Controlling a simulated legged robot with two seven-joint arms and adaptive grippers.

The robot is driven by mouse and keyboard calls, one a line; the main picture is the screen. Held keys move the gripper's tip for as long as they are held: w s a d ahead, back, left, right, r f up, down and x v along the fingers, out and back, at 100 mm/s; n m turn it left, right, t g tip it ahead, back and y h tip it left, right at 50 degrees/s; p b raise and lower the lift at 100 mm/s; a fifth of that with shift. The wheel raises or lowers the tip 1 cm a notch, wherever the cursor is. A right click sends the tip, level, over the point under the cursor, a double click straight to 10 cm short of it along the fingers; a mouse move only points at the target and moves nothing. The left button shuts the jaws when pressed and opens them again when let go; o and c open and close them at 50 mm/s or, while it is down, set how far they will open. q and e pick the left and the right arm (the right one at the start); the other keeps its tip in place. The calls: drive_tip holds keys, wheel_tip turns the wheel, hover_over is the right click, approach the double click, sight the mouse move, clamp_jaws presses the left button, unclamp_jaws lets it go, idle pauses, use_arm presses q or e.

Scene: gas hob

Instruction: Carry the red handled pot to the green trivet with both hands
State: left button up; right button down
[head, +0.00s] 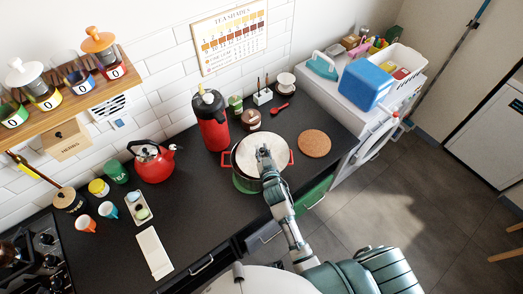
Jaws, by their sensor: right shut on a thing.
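The red handled pot (245,163) stands on the dark counter, with a pale round top and a red handle on its left and right sides. A green band (243,184) shows at its lower front left; I cannot tell whether this is the green trivet under it or the pot's side. My right gripper (264,152) is over the middle of the pale top, shut on what looks like the lid's knob, which the fingers hide. It is apart from both red handles. My left gripper is not in view.
A round cork mat (314,143) lies bare to the pot's right. A red flask (211,122) and brown jar (251,119) stand close behind. A red kettle (154,163) stands left, with clear counter (200,200) between. A red spoon (280,107) lies behind.

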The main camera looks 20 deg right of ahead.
sight(254, 156)
drive_tip(key=shift+a, duration=0.25)
drive_tip(key=shift+a+r, duration=0.1)
drive_tip(key=shift+a, duration=0.8)
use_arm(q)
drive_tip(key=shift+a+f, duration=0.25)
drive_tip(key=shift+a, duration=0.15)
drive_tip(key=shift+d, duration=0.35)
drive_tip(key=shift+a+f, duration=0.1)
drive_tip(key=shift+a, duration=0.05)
use_arm(e)
drive_tip(key=shift+a, duration=0.45)
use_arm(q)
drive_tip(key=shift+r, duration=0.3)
use_arm(e)
drive_tip(key=shift+d, duration=0.6)
drive_tip(key=shift+a, duration=0.1)
drive_tip(key=c, duration=0.9)
unclamp_jaws()
